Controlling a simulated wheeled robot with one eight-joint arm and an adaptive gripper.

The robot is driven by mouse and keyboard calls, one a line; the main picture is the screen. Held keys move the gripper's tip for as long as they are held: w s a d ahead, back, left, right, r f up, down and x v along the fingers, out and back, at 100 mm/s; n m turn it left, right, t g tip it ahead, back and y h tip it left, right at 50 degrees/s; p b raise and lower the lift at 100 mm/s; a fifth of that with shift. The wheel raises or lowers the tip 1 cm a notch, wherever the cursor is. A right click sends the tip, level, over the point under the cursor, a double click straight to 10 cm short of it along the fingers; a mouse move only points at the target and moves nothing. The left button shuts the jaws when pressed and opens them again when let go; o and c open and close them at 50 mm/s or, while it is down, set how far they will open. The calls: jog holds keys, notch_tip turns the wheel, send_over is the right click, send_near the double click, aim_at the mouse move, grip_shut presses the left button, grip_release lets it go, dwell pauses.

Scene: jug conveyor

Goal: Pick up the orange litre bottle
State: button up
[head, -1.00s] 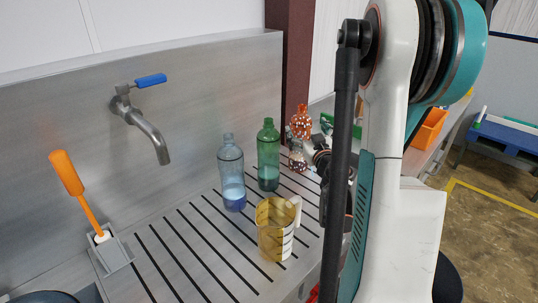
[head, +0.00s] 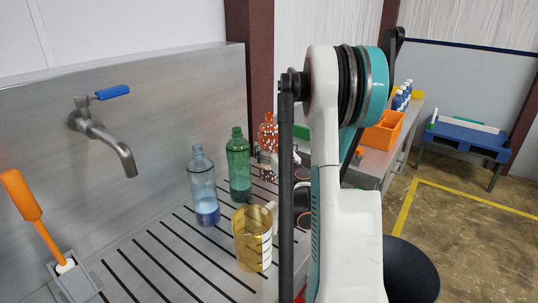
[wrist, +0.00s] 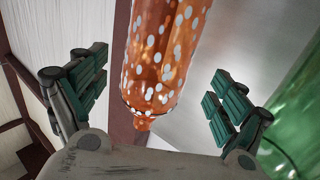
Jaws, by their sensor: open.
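The orange bottle with white spots (head: 268,133) stands at the far right end of the slotted drainboard, partly hidden behind my arm in the head view. In the wrist view the orange bottle (wrist: 163,50) fills the upper middle. My gripper (wrist: 158,82) is open, with one teal-padded finger on each side of the bottle. A gap shows between each finger and the bottle, so it is not gripped. In the head view my gripper is mostly hidden by my arm.
A green bottle (head: 238,168) stands just left of the orange one; it also shows at the wrist view's right edge (wrist: 297,110). A blue bottle (head: 202,190) and a yellow measuring jug (head: 252,240) stand nearer. A tap (head: 105,130) juts from the steel back wall.

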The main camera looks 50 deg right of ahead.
jog(key=x, duration=0.2)
jog(key=b+x, duration=0.1)
jog(key=shift+w+d+f, duration=0.2)
jog(key=shift+w+d, duration=0.1)
jog(key=shift+w+d+r, duration=0.15)
jog(key=shift+w+d, duration=0.15)
jog(key=shift+w, duration=0.15)
jog(key=c, duration=1.4)
